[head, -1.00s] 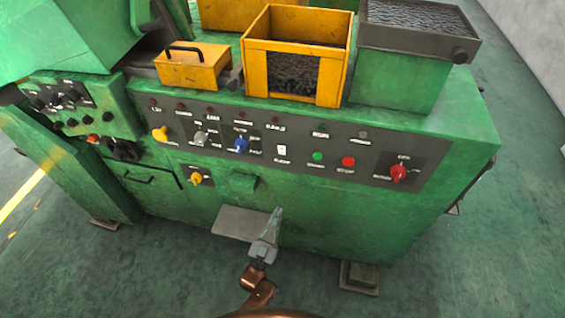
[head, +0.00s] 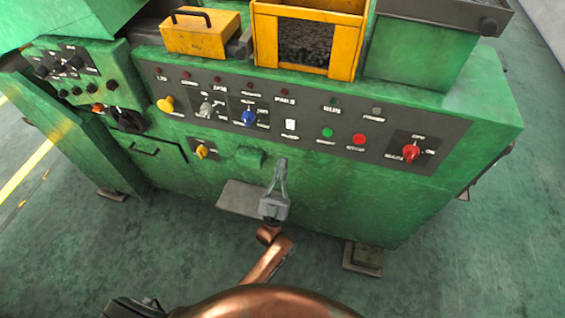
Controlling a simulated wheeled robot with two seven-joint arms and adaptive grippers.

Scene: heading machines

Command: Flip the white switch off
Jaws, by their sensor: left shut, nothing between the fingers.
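The white switch (head: 290,125) is a small upright rectangle on the dark control panel (head: 450,135) of the green machine, between the blue knob and the green button. Its on or off position is too small to tell. My left gripper (head: 281,163) points up at the machine front, with its fingers together and empty. In the picture its tips are just below the switch and apart from it. Nothing covers the switch. My right gripper is not in view.
A blue knob (head: 248,119), green button (head: 327,132), red button (head: 359,139) and red main knob (head: 411,153) are on the same panel. A grey plate (head: 238,198) juts out below. Yellow bins (head: 305,40) stand on top. Open floor lies right.

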